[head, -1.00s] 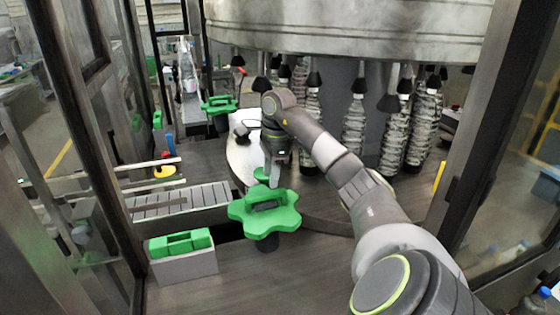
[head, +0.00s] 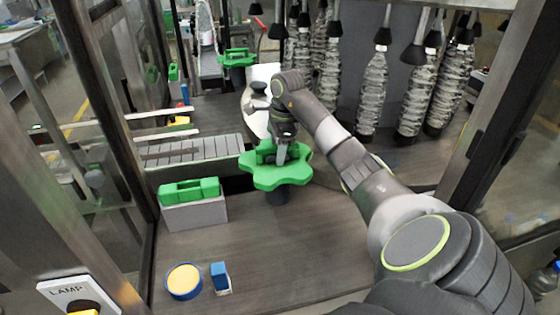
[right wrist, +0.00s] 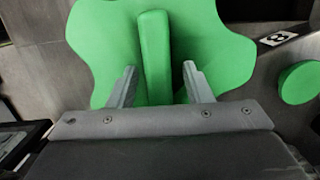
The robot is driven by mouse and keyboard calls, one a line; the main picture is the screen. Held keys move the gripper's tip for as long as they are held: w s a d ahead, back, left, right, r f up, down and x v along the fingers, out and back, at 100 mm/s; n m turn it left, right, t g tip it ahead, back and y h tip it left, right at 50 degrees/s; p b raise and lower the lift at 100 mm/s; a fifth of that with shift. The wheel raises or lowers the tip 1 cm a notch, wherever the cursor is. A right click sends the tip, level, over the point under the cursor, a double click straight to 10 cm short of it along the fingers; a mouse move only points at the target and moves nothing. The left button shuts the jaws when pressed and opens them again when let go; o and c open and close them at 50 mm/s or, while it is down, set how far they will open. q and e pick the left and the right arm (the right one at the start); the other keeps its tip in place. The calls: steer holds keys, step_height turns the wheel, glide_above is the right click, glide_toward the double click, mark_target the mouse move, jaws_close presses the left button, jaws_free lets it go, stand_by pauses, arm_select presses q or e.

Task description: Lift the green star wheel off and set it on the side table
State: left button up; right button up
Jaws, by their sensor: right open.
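The near green star wheel (head: 262,178) sits on its dark hub at the middle of the deck in the head view. In the right wrist view the wheel (right wrist: 210,45) fills the upper middle, with a raised green bar handle (right wrist: 154,55) across it. My right gripper (head: 281,158) is over the wheel. Its open fingers (right wrist: 159,82) lie one on each side of the handle, with a gap on both sides. Contact with the wheel cannot be told. My left gripper is not in view, and I cannot make out a side table.
A second green star wheel (head: 238,58) stands further back. A grey block with a green top (head: 190,191) is left of the near wheel. A yellow-topped blue tin (head: 184,281) and a small blue-and-white item (head: 220,278) lie in front. Bottles (head: 369,100) hang at right.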

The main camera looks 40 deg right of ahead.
steer(key=shift+a, duration=0.15)
steer(key=shift+c, duration=0.2)
jaws_close()
